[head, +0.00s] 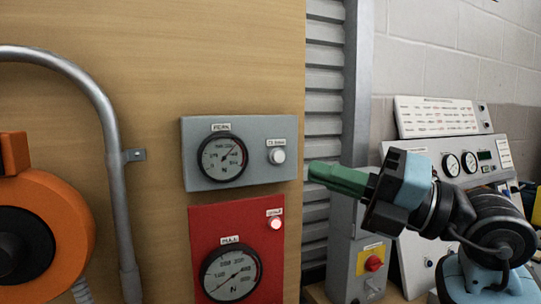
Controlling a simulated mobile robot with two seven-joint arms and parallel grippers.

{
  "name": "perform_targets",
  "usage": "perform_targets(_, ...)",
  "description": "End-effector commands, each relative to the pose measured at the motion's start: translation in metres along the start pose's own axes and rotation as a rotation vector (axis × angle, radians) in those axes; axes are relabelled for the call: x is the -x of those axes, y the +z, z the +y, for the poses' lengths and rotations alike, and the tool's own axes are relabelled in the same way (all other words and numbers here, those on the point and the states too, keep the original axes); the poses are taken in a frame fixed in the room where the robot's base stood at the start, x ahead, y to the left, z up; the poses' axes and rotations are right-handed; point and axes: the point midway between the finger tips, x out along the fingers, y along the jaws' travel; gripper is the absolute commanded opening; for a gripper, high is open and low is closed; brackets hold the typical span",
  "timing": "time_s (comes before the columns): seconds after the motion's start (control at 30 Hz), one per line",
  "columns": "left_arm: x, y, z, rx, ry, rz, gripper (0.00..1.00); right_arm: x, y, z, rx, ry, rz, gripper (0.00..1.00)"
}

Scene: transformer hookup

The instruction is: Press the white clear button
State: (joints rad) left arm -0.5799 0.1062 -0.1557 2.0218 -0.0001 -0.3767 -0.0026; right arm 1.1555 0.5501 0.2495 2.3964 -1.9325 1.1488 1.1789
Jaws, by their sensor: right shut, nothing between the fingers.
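The white clear button (277,156) sits on the right side of a grey panel, under a small label that is hard to read. The grey panel (195,175) also carries a round gauge (222,158) labelled PEAK. My right gripper (313,170) comes in from the right, with its green fingers shut and empty. In the picture its tips lie a little right of the grey panel's edge and apart from the button. How far the tips are from the panel in depth is hard to tell. My left gripper is not in view.
Below is a red panel (203,225) with a PULL gauge (230,273) and a lit round button (276,223). An orange round device (75,230) and a grey pipe (107,130) stand left. A grey box with a red knob (373,264) and an instrument console (465,150) stand right.

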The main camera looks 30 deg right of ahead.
Motion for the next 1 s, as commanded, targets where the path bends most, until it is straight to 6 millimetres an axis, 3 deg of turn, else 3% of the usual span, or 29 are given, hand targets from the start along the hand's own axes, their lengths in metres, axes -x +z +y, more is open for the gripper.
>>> perform_targets(0.47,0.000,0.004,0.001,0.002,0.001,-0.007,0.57,-0.005,0.003,-0.004,-0.002,0.001,0.000,0.00)
perform_targets(1.0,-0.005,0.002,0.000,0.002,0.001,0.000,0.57,-0.049,0.036,-0.035,-0.003,0.000,0.001,0.00)
